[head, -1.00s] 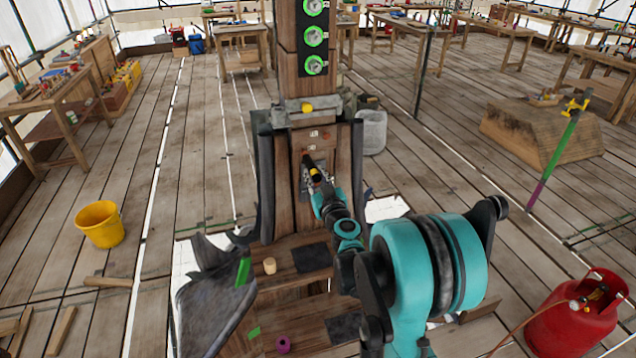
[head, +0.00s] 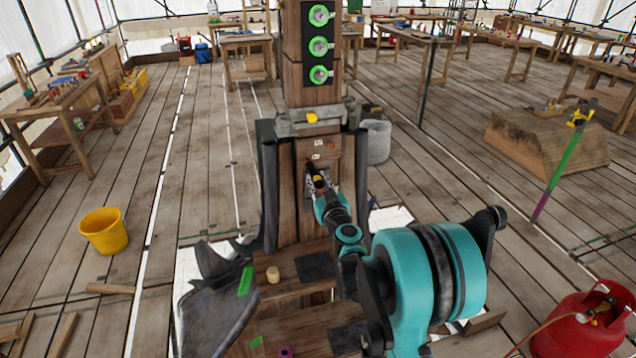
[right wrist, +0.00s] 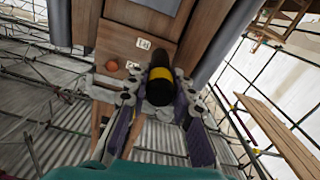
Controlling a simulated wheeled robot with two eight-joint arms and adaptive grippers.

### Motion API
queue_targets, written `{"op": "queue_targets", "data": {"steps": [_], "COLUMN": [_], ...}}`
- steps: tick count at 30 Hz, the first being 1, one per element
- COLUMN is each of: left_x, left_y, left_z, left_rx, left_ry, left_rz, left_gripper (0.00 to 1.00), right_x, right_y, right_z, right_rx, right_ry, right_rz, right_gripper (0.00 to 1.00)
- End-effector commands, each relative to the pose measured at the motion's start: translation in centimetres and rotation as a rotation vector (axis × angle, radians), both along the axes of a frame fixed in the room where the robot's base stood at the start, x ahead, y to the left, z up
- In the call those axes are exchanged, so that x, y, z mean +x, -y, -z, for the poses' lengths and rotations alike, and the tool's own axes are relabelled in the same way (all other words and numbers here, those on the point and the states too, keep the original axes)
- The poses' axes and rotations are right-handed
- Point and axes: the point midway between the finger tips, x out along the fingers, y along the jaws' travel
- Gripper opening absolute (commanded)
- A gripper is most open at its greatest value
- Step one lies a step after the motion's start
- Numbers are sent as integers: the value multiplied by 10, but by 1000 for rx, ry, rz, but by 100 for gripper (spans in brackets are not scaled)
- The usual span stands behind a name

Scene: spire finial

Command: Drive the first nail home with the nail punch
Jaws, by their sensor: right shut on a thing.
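The nail punch (head: 318,182), dark with a yellow band, is in my right gripper (head: 322,192) at the front of the wooden post (head: 304,150). In the right wrist view the punch (right wrist: 162,76) is between the two fingers of the right gripper (right wrist: 160,95), its dark end toward the wood. A small round orange-brown spot (right wrist: 110,65), perhaps a nail head, shows on the wood left of the punch, near small white labels (right wrist: 143,43). The punch hides what is behind its tip, so I cannot tell whether it touches a nail. My left gripper is not in view.
A grey crumpled sheet (head: 215,315) with green tape lies at the front left. A small pale cylinder (head: 273,274) stands on the wooden step. A yellow bucket (head: 103,231) is left, a red gas bottle (head: 575,325) front right. The plank floor between is mostly clear.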

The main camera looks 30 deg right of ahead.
Motion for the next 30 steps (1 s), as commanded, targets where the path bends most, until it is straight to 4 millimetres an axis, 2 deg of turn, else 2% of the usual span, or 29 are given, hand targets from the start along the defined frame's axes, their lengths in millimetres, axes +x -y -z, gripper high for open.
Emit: {"op": "queue_targets", "data": {"steps": [30], "left_x": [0], "left_y": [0], "left_z": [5], "left_rx": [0], "left_ry": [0], "left_rz": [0], "left_gripper": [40], "right_x": [28], "right_y": [6], "right_z": [0], "right_rx": [0], "right_ry": [0], "right_rz": [0], "right_gripper": [0]}}
